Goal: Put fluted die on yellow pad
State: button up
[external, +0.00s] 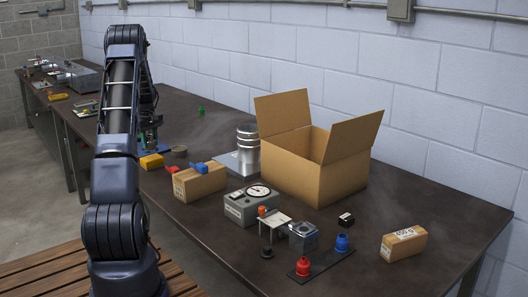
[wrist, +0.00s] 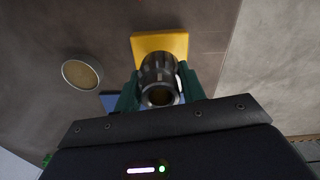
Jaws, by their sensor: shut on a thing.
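The fluted die (wrist: 158,69) is a grey metallic, ribbed cylinder with an open bore, seen in the wrist view. My gripper (wrist: 160,88) has green fingers shut on its two sides. The yellow pad (wrist: 162,42) shows just beyond the die, which overlaps its near edge in the picture. I cannot tell whether the die touches the pad. In the external view the yellow pad (external: 152,161) lies on the dark bench beside my arm. My arm largely hides the gripper and the die there.
A round tin (wrist: 82,73) lies left of the die, and a blue flat item (wrist: 113,103) shows partly beside the left finger. A cardboard block (external: 200,182), a dial gauge box (external: 251,204) and an open carton (external: 312,165) stand to the right. The bench's front edge is close.

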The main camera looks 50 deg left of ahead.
aim_at(152, 157)
jog(key=shift+f, duration=2)
jog(key=o, duration=1.3)
jog(key=shift+f, duration=0.15)
jog(key=shift+o, duration=0.2)
notch_tip(152, 157, up, 12)
jog(key=shift+r, duration=0.2)
